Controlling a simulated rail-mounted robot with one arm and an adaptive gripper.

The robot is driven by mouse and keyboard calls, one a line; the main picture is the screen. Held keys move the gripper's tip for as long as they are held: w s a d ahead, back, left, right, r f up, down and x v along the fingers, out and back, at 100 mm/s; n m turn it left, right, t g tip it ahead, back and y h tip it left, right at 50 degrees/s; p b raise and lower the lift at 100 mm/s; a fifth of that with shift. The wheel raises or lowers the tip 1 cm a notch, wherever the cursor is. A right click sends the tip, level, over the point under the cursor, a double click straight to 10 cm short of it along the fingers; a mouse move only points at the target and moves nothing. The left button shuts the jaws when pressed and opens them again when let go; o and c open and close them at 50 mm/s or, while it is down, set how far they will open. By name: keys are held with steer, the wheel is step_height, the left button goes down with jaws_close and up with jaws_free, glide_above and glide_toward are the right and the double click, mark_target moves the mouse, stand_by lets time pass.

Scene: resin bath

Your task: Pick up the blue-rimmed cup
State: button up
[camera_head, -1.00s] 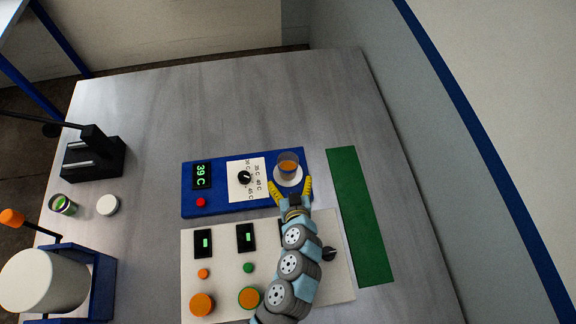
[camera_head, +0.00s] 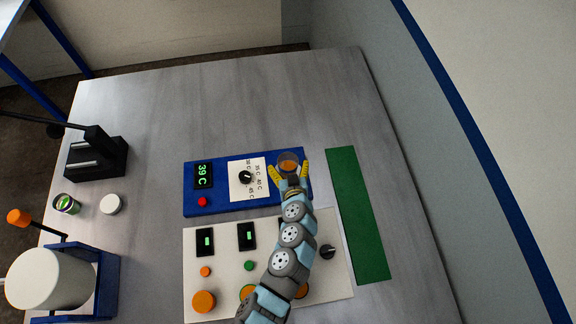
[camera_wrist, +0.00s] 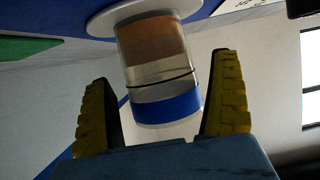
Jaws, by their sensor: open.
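The blue-rimmed cup (camera_head: 288,161) is clear, with orange-brown content, and stands at the right end of the blue panel. In the wrist view the cup (camera_wrist: 158,68) shows its wide blue band near the rim and a thin dark line around its wall. It rests on a white disc (camera_wrist: 100,22). My gripper (camera_head: 289,172) is open, with one yellow finger on each side of the cup. In the wrist view a gap shows between the cup and each finger. The fingers hide part of the disc in the head view.
The blue panel (camera_head: 222,207) carries a 39 C display (camera_head: 203,175) and a dial (camera_head: 246,177). A pale control panel (camera_head: 220,269) lies in front, under my arm. A green strip (camera_head: 357,215) lies to the right. The table behind (camera_head: 230,105) is clear.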

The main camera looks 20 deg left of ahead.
steer(key=shift+w+a+f, duration=0.2)
steer(key=shift+w+a, duration=0.05)
steer(key=shift+w, duration=0.1)
steer(key=c, duration=1.2)
steer(key=shift+r, duration=0.15)
